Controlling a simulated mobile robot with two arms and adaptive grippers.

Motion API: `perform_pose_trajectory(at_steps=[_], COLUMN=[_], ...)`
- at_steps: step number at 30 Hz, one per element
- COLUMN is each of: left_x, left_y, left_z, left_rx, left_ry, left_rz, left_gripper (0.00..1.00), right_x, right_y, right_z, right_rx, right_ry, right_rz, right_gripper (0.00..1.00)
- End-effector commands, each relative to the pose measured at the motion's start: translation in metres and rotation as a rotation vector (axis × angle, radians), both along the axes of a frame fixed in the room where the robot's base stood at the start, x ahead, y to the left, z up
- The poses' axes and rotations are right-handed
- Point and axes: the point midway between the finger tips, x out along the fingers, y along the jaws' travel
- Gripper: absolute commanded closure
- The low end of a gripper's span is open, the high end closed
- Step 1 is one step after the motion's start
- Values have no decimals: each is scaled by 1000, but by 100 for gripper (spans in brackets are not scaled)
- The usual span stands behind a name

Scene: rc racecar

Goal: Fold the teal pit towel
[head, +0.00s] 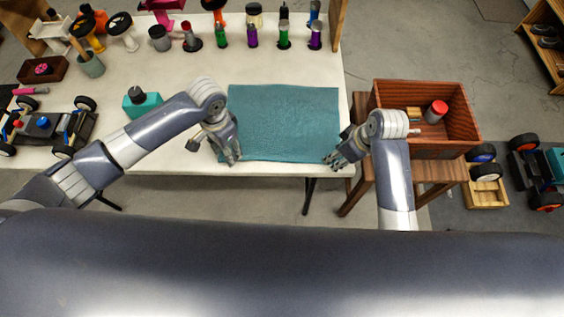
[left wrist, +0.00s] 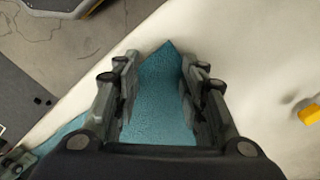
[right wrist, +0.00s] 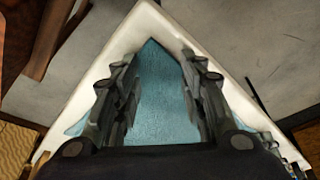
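The teal towel (head: 283,118) lies flat and spread out on the white table, near its front right corner. My left gripper (head: 230,158) is over the towel's front left corner. In the left wrist view its fingers (left wrist: 158,85) are apart, with the teal corner (left wrist: 160,105) showing between them. My right gripper (head: 332,163) is at the towel's front right corner. In the right wrist view its fingers (right wrist: 163,90) are apart on either side of the teal corner (right wrist: 158,100). I cannot tell whether the fingers touch the cloth.
A wooden crate (head: 455,95) with a red-capped jar (head: 436,111) stands on a stool at right. The table's front edge is close to the towel.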

Motion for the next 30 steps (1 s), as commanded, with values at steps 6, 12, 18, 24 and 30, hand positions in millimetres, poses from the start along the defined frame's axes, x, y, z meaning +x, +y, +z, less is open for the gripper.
perform_pose_trajectory(at_steps=[6,12,18,24,30], left_x=[0,0,-1,-1,-1], left_y=[0,0,0,0,1], left_z=[-2,-3,-5,-6,-6], left_rx=[-1,-1,1,1,3], left_ry=[1,1,2,2,3], left_rz=[0,0,0,0,1], left_gripper=[62,72,94,100,100], right_x=[0,0,-1,-1,-1], right_y=[0,0,0,0,0], right_z=[-2,-4,-5,-6,-7], right_rx=[0,0,0,-1,-2], right_ry=[1,1,3,4,4], right_rz=[0,0,1,0,0], right_gripper=[62,72,94,100,100])
